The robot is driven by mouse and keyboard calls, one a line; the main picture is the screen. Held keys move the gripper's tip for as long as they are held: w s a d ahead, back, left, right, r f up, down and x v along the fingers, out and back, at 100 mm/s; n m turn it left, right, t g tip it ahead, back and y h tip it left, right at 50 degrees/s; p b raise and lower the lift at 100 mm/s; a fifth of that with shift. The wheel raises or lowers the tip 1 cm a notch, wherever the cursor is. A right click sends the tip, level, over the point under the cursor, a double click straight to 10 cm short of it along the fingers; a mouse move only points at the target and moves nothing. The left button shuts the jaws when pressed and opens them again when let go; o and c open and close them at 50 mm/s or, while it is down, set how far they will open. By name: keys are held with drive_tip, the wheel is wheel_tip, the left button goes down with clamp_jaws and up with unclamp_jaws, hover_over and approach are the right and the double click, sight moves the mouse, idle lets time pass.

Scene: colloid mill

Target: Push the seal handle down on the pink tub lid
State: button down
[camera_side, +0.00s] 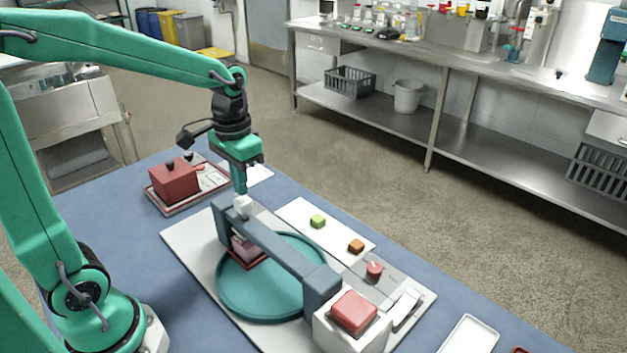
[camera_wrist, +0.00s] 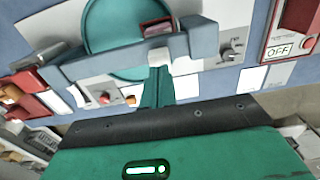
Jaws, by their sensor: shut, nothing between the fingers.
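A blue-grey bar (camera_side: 275,248) spans a teal round dish (camera_side: 235,300) and carries a white block (camera_side: 243,206) near its far end. The bar and block look like the seal handle; they also show in the wrist view, with the white block (camera_wrist: 161,57). The pink tub (camera_side: 244,249) is under the bar near its far end, partly hidden; the wrist view shows part of the tub (camera_wrist: 157,27) beyond the bar. My gripper (camera_side: 240,190) is shut and empty, pointing down just above the white block. I cannot tell whether they touch.
A red box (camera_side: 174,182) on a tray stands to the left. A white box with a red top (camera_side: 354,312) is at the bar's near end. Green (camera_side: 318,221) and orange (camera_side: 356,246) cubes and a red knob (camera_side: 374,269) lie to the right. The blue table is clear beyond them.

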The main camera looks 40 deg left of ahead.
drive_tip(key=shift+r, duration=2.4)
drive_tip(key=shift+r, duration=1.05)
idle(4.5)
